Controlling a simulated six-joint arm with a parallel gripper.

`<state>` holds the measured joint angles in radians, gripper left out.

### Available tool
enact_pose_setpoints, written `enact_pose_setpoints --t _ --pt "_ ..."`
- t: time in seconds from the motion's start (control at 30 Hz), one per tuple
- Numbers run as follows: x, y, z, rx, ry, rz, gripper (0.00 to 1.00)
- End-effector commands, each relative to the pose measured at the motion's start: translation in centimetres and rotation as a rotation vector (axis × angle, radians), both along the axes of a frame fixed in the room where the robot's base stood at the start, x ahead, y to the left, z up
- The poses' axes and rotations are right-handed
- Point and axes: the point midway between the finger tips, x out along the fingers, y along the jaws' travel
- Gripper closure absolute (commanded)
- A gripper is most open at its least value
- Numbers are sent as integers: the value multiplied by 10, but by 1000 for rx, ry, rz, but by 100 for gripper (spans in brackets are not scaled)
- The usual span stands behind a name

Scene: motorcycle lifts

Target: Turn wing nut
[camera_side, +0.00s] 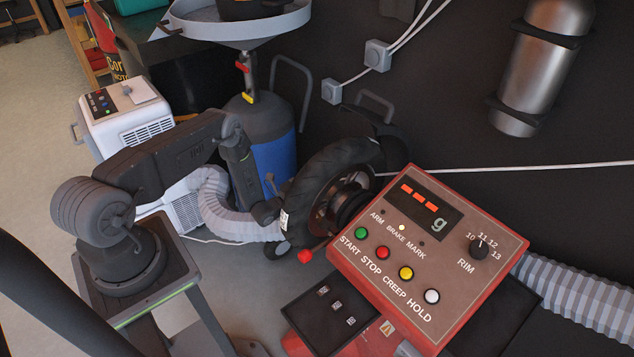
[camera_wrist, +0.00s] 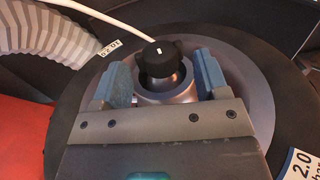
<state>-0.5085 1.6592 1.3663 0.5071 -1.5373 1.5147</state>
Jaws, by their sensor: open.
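In the wrist view, a black knob-like piece (camera_wrist: 158,56) with a small white mark, which looks like the wing nut, sits at the hub of the wheel. Below it is a silver metal collar (camera_wrist: 168,90). My gripper (camera_wrist: 160,80) is open, with one blue fingertip on each side of the collar and knob, and gaps show between them. In the side view, the black-tyred wheel (camera_side: 333,172) stands upright behind the red control panel. The end of my arm reaches the wheel's left side there, and the fingers and nut are hidden.
The red balancer panel (camera_side: 430,250) with buttons and display stands right of the wheel. A grey hose (camera_side: 215,205), a blue drum (camera_side: 270,150) and a white machine (camera_side: 130,115) stand behind or beside my arm. A white cable (camera_wrist: 115,18) runs close to the knob.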

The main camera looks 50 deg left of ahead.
Motion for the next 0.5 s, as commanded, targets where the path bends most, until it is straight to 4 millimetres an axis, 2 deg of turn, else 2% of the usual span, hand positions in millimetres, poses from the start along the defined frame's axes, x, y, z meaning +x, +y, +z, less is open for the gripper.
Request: enact_pose_setpoints --t 0.1,0.2,0.5 --pt "15 0 1 0 0 -2 32" --pt "22 0 1 0 0 -1 32" --pt "26 0 1 -1 2 0 32"
